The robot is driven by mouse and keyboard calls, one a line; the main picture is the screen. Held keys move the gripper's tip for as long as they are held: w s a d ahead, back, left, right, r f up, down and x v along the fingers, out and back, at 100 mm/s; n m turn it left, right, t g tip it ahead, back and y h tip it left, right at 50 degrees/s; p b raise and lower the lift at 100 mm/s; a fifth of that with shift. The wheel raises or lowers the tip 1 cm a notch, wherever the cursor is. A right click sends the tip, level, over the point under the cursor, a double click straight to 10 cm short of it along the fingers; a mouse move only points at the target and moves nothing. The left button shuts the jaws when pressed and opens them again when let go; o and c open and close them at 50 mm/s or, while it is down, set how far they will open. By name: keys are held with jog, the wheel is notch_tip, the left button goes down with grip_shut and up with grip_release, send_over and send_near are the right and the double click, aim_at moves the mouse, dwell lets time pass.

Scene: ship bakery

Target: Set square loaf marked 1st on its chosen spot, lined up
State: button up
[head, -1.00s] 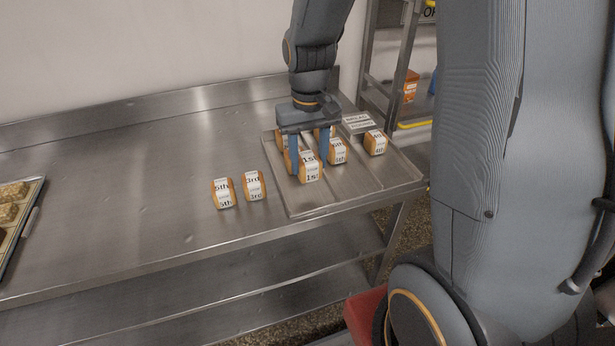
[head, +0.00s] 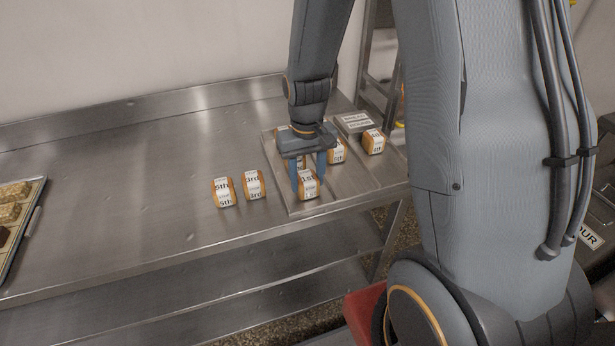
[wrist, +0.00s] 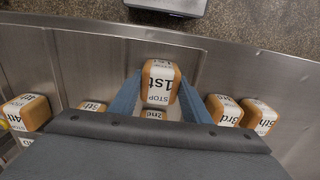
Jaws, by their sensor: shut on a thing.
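The square loaf marked 1st (head: 308,187) is brown with a white printed band. My gripper (head: 308,170) is shut on it, one blue finger on each side. The loaf is at the front of the left lane of the metal tray (head: 330,201); I cannot tell whether it touches the tray floor. In the wrist view the loaf (wrist: 160,80) sits upright between the fingertips, roughly square to them. A loaf marked 2nd (wrist: 153,114) shows behind it, partly hidden by my gripper. The spot under the held loaf is hidden.
Loaves marked 5th (head: 223,193) and 3rd (head: 253,185) stand on the steel table (head: 130,190), left of the tray. Other loaves (head: 337,152) (head: 373,142) stand in the tray's lanes, near a sign plate (head: 353,122). A pastry tray (head: 31,220) lies far left.

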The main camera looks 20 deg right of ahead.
aim_at(307, 178)
jog(key=o, duration=1.1)
jog(key=shift+c, duration=0.2)
notch_tip(307, 178, up, 12)
jog(key=b, duration=0.3)
jog(key=s+f+t, duration=0.1)
jog(key=s+f, duration=0.4)
jog(key=s, duration=0.4)
jog(key=shift+s, duration=0.15)
